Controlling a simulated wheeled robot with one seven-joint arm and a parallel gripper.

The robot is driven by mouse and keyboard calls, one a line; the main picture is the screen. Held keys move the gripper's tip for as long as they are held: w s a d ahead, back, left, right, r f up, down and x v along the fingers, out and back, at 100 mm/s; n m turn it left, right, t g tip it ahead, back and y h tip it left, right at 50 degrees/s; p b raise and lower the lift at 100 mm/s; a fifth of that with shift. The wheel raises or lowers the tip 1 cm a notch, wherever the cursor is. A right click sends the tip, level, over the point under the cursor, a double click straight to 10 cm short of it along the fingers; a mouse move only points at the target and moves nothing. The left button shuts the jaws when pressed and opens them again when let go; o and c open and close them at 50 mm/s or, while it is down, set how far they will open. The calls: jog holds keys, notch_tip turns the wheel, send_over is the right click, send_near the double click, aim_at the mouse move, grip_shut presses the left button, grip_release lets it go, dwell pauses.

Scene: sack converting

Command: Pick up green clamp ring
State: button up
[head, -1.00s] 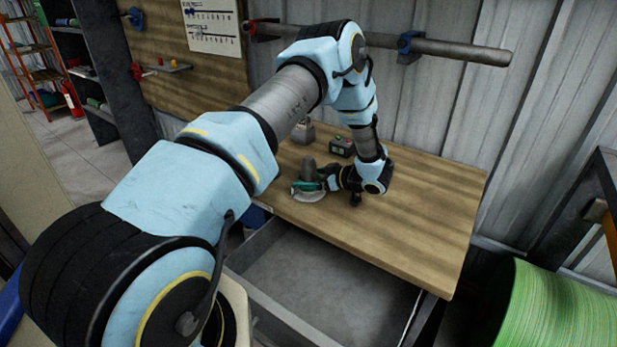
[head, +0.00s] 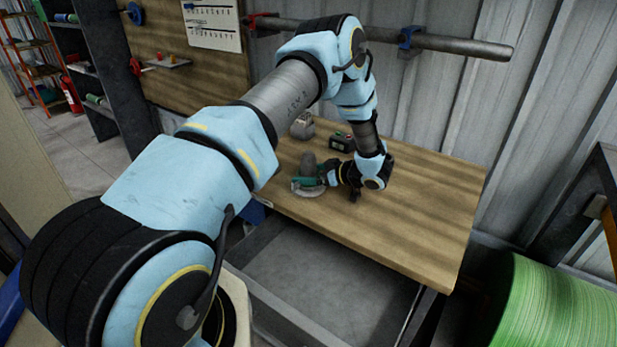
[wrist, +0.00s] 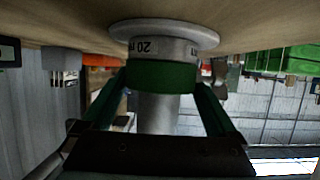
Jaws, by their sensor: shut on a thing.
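The green clamp ring (wrist: 163,76) sits around a grey cylinder in the wrist view, close to a white disc-shaped flange (wrist: 165,33) at the tabletop. A pale band marked "20" lies between ring and flange. My gripper (wrist: 163,88) is shut on the ring, one finger at each side. In the head view the ring (head: 308,182) shows as a small green patch at the table's left part, between the white flange (head: 304,191) and the upright grey cylinder (head: 308,163). My gripper (head: 324,178) reaches it from the right. The ring's far side is hidden.
The wooden table (head: 425,215) is clear to the right. A dark box with coloured buttons (head: 341,143) and a grey item (head: 302,127) stand behind the ring. A pipe (head: 450,46) runs along the wall. A large green roll (head: 560,310) stands at lower right.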

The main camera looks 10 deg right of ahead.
jog(key=shift+r, duration=0.1)
grip_shut()
jog(key=shift+r, duration=0.15)
notch_tip(320, 180, up, 18)
jog(key=b, duration=0.4)
jog(key=shift+f, duration=0.3)
notch_tip(320, 180, down, 17)
jog(key=p, duration=0.4)
jog(key=shift+f, duration=0.2)
